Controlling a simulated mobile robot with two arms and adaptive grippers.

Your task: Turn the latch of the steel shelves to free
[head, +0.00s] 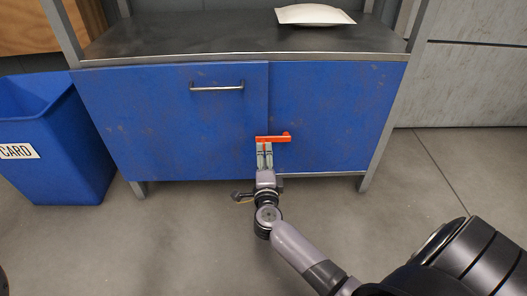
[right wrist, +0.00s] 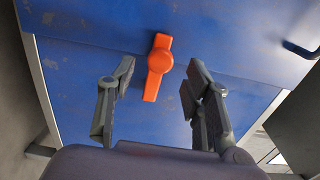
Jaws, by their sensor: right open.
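The orange latch (head: 273,137) lies about horizontal across the seam between the two blue doors of the steel shelves (head: 220,48). My right gripper (head: 265,152) is just below the latch in the head view. In the right wrist view its open fingers stand to either side of the latch, with nothing gripped. Whether a finger touches the latch cannot be told. My left gripper is not in view.
A metal bar handle (head: 217,88) sits on the left door (head: 170,125). The right door (head: 335,115) is plain. A blue bin (head: 55,140) stands at the left. The floor in front is clear.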

